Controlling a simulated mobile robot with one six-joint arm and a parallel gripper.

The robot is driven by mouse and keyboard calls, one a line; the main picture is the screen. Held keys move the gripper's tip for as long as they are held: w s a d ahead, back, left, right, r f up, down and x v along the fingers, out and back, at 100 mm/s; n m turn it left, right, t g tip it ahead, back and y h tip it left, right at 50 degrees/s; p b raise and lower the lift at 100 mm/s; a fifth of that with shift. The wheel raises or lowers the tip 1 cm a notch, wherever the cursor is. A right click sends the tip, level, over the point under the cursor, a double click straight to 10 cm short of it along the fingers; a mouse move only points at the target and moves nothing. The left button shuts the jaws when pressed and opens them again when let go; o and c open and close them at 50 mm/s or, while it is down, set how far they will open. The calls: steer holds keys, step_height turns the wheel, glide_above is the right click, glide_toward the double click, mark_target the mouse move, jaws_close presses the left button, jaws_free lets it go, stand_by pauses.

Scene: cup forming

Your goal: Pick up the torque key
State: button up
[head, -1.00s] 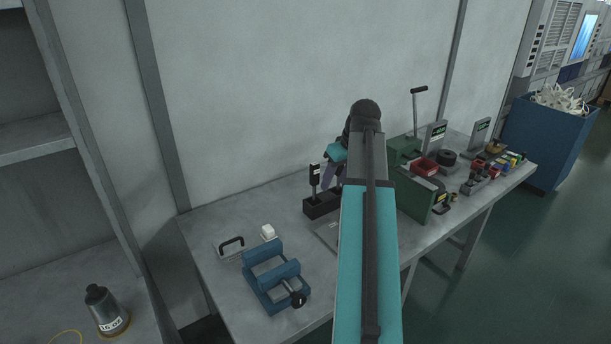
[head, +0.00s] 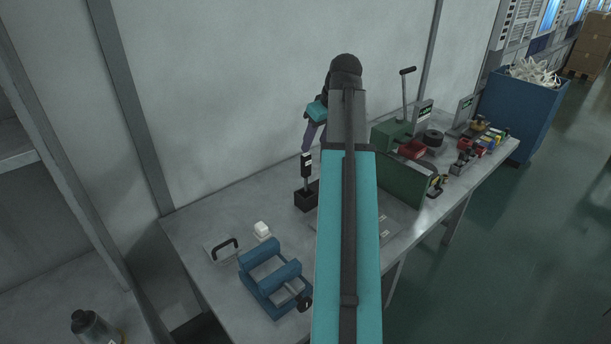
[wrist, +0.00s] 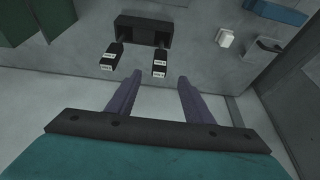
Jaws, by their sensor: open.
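In the wrist view, two dark torque keys with white labels show at a black holder block (wrist: 145,32), a left key (wrist: 112,55) and a right key (wrist: 159,62). The label text is too small to read. My gripper (wrist: 160,76) is open, with its two purple fingers apart. The right key's labelled end appears in line with the gap between the fingertips; the left key lies outside it. In the head view, one key (head: 306,166) stands upright in the holder (head: 304,201), with my gripper (head: 309,147) close by it. My arm hides part of the bench there.
On the bench (head: 200,232) are a blue fixture (head: 272,280), a white block (head: 262,230) and a plate with a black handle (head: 222,249). A green machine (head: 400,175) stands to the right of my arm. A blue bin (head: 515,120) stands beyond the bench.

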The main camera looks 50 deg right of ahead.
mark_target(308, 162)
steer(key=shift+f, duration=0.1)
steer(key=shift+p+x, duration=0.65)
steer(key=shift+x, duration=3.55)
steer(key=shift+f, duration=0.15)
steer(key=shift+p+x, duration=0.65)
steer(key=shift+x, duration=1.85)
steer(key=shift+s, duration=0.15)
steer(key=c, duration=1.1)
